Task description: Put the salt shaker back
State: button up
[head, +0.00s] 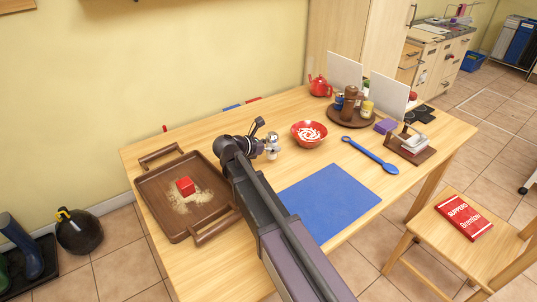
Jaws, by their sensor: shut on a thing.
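A small whitish shaker with a grey top, seemingly the salt shaker (272,149), is at the tip of my gripper (262,141) in the head view. My gripper is shut on it, left of the red bowl. The arm partly hides the grip, and I cannot tell whether the shaker touches the table. A round brown tray (336,122) stands further right, holding a brown mill (350,102) and several small jars.
A brown handled tray (152,192) with a red block (185,186) and spilled powder lies left. A red patterned bowl (309,134), blue mat (330,202), blue spoon (370,154) and napkin holder (411,147) occupy the table. White panels (389,95) stand behind the round tray.

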aim_at(267, 153)
jog(key=shift+w, duration=0.1)
dwell(0.3)
jog(key=shift+f+b, duration=1.75)
jog(key=shift+b, duration=0.05)
jog(key=shift+f, duration=0.2)
jog(key=o, duration=1.2)
jog(key=shift+r, duration=0.1)
jog(key=shift+r, duration=0.1)
jog(key=shift+r, duration=0.1)
jog(key=p+v, duration=0.4)
jog(key=v, duration=0.6)
jog(key=shift+a, duration=0.2)
jog(key=shift+p+v, duration=0.35)
jog(key=shift+v, duration=0.55)
